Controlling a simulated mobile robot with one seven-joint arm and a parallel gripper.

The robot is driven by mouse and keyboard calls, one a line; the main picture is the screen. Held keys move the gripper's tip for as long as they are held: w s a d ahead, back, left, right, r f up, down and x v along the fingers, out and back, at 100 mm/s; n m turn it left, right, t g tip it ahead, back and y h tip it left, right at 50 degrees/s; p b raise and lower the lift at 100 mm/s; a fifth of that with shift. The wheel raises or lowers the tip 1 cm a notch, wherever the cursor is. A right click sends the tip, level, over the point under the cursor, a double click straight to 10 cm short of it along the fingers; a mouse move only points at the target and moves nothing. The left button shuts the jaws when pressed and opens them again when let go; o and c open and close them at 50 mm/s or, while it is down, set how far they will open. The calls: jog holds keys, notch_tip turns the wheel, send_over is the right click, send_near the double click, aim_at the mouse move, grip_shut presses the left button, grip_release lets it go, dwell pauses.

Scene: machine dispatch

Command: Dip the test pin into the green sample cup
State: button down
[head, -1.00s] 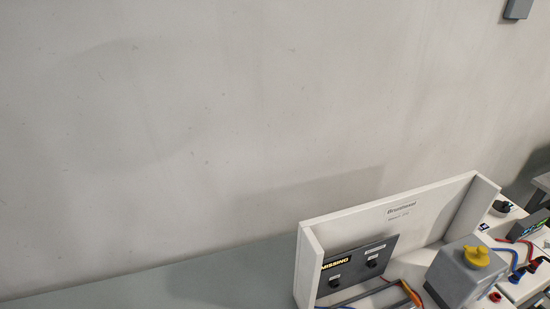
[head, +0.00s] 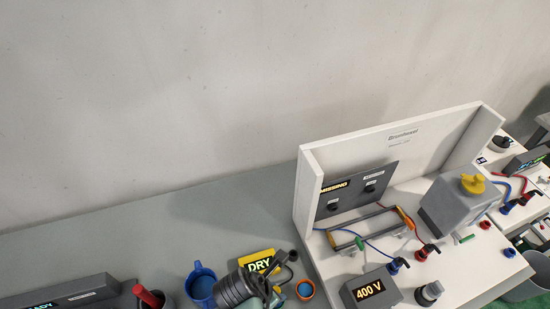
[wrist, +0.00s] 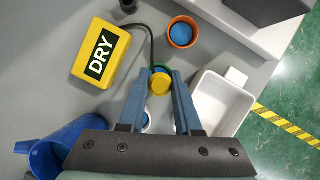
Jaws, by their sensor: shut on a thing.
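The test pin (wrist: 160,84) shows as a round yellow top between the fingertips of my gripper (wrist: 160,79) in the wrist view. My gripper is shut on it. A dark cable runs from the pin to a yellow meter (wrist: 101,54) reading DRY. The meter also shows in the head view (head: 258,262), where my wrist covers most of the cup area.
An orange cup (wrist: 170,38) with blue contents stands just beyond the green one. A white tray (wrist: 240,102) is at right and a blue jug (wrist: 50,158) at lower left. In the head view, a white panelled test stand (head: 317,237) stands right of the meter.

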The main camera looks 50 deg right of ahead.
jog(key=shift+f+b, duration=0.9)
jog(key=shift+f, duration=0.8)
dwell(2.0)
jog(key=shift+r+p, duration=3.7)
jog(key=shift+p, duration=0.5)
